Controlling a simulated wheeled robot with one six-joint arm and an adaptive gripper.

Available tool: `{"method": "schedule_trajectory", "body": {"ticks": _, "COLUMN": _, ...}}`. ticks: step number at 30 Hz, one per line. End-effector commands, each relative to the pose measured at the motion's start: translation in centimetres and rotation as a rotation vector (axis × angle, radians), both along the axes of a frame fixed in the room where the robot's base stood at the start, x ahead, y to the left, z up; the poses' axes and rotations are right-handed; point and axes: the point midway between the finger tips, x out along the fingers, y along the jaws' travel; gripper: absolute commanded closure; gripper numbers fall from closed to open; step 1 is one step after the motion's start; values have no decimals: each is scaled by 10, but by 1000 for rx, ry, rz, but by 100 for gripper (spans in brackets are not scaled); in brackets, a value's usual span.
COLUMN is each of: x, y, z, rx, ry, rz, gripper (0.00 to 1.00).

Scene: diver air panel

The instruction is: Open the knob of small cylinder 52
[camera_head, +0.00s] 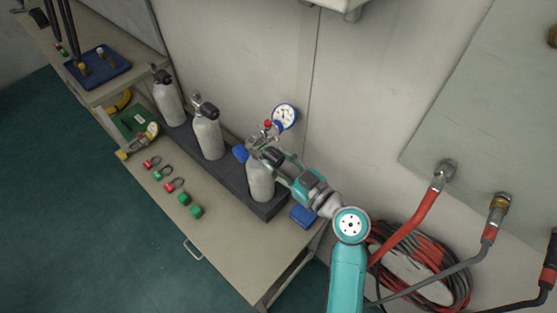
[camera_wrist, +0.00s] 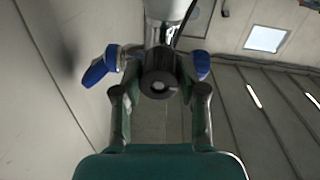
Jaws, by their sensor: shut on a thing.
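Three grey-white cylinders stand in a dark rack on the bench, and no number is readable on them. My gripper (camera_head: 268,153) is at the top of the rightmost cylinder (camera_head: 261,183), whose body also shows in the wrist view (camera_wrist: 165,9). In the wrist view my gripper (camera_wrist: 159,77) is shut on a round black knob (camera_wrist: 160,84) on the valve. A blue knob (camera_head: 240,153) sticks out left of the valve. A blue-rimmed gauge (camera_head: 285,117) with a red part (camera_head: 267,124) is behind it. My gripper partly hides the valve.
The middle cylinder (camera_head: 208,136) and the left cylinder (camera_head: 169,102) stand in the rack (camera_head: 272,209). Shackles and green pieces (camera_head: 184,199) lie along the bench (camera_head: 220,228). A blue box (camera_head: 303,216) is right of the rack. Red and grey hoses (camera_head: 422,215) hang at the wall, right of my arm.

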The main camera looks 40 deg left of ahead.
Motion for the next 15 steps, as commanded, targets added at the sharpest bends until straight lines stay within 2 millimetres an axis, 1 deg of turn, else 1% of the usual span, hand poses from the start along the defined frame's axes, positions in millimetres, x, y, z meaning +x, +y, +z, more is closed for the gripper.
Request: {"method": "schedule_trajectory", "body": {"ticks": 15, "x": 1, "y": 0, "z": -2, "rx": -57, "ry": -483, "rz": 0, "gripper": 93}}
